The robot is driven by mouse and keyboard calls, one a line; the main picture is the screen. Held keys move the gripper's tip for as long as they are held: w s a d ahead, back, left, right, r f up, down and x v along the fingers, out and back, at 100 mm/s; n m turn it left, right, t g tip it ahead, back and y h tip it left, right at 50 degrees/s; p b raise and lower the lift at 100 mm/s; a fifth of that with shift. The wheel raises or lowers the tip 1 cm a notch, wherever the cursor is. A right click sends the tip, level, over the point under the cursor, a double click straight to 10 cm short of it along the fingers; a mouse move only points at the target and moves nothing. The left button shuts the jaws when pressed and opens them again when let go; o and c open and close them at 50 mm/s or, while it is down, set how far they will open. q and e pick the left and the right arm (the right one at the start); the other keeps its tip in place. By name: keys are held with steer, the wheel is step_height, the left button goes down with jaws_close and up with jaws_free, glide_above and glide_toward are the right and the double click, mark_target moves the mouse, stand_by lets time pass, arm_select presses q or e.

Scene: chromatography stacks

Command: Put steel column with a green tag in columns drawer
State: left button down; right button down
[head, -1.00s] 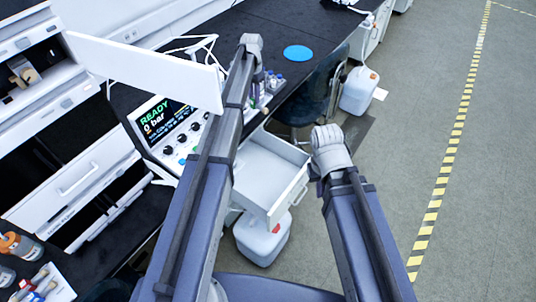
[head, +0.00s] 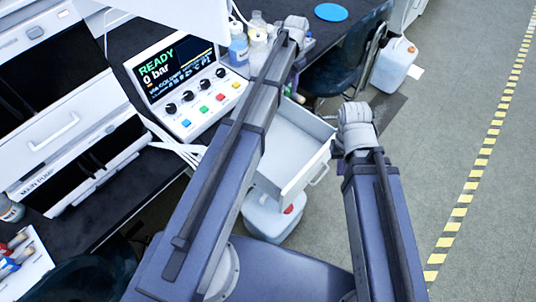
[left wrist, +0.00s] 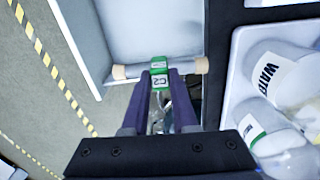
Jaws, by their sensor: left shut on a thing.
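In the left wrist view, my left gripper (left wrist: 161,82) is shut on a thin steel column (left wrist: 190,68) at its green tag (left wrist: 158,66). The tag has white lettering and the column has pale end fittings. The column lies crosswise in the fingers and appears over the inside of the open white drawer (left wrist: 90,50). I cannot tell its height above the drawer floor. In the head view the drawer (head: 325,160) stands pulled out and looks empty. My left arm hides my left gripper and the column there.
A pump console (head: 185,85) reading READY, 0 bar stands on the dark bench. Bottles (head: 238,48) stand behind it; a tray of bottles (left wrist: 240,90) is beside the drawer in the wrist view. A white canister (head: 272,218) is below the drawer. A dark chair (head: 335,70) is beyond.

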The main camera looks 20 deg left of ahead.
arm_select(q)
steer(key=shift+n, duration=0.4)
steer(key=s+d+f+b, duration=0.1)
steer(key=s+f+b, duration=0.2)
steer(key=f+b, duration=0.6)
steer(key=s+d+f+b, duration=0.2)
steer(key=s+f+b, duration=0.2)
steer(key=f+b, duration=0.5)
steer(key=s+d+f+b, duration=0.2)
steer(key=s+f+b, duration=0.1)
steer(key=f+b, duration=0.5)
steer(key=shift+s+d+f+b, duration=0.1)
steer(key=shift+s+f+b, duration=0.1)
steer(key=shift+f, duration=0.65)
steer(key=shift+s+f+b, duration=0.15)
steer(key=shift+f+b, duration=0.05)
steer(key=shift+f, duration=0.6)
steer(key=shift+f, duration=0.15)
steer(key=c, duration=0.7)
jaws_free()
step_height(320, 180, up, 12)
steer(key=p, duration=1.2)
